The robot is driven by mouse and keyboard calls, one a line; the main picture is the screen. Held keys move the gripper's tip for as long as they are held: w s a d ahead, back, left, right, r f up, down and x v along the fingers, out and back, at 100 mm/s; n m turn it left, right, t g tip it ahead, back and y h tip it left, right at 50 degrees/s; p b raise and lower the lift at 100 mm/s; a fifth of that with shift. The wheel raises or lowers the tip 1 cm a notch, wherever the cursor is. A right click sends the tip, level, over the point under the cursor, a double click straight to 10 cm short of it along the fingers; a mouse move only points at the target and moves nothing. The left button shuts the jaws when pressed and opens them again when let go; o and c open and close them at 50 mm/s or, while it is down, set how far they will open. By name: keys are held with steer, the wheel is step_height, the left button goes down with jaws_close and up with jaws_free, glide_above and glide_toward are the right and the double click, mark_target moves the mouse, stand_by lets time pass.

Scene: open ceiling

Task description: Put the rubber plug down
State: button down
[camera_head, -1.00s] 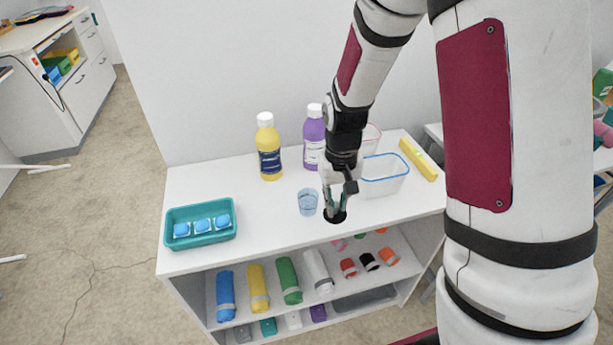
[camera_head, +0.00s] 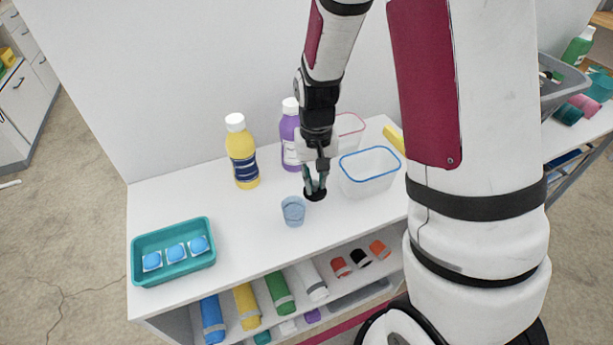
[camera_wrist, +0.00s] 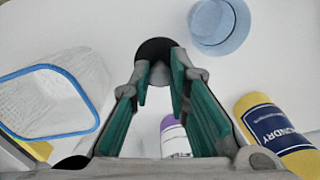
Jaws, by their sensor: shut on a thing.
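The rubber plug (camera_head: 315,194) is a black round piece at the tips of my gripper (camera_head: 314,180). In the wrist view the plug (camera_wrist: 155,48) sits between the green-padded fingertips of my gripper (camera_wrist: 160,82), which are shut on it. It is over the white top of the shelf unit (camera_head: 255,232), between the blue cup and the blue-rimmed bin. I cannot tell whether the plug touches the surface.
A blue cup (camera_head: 293,211) stands close on the left, and a blue-rimmed clear bin (camera_head: 368,181) on the right. Yellow (camera_head: 243,157) and purple (camera_head: 290,142) bottles stand behind. A teal tray (camera_head: 174,275) with blue items is at the left. The front middle of the top is clear.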

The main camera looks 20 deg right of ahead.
steer(key=w, duration=0.4)
steer(key=shift+w+f, duration=0.25)
steer(key=shift+w, duration=0.15)
steer(key=shift+f, duration=1.75)
steer(key=shift+f, duration=0.1)
steer(key=c, duration=1.5)
jaws_free()
steer(key=shift+c, duration=0.2)
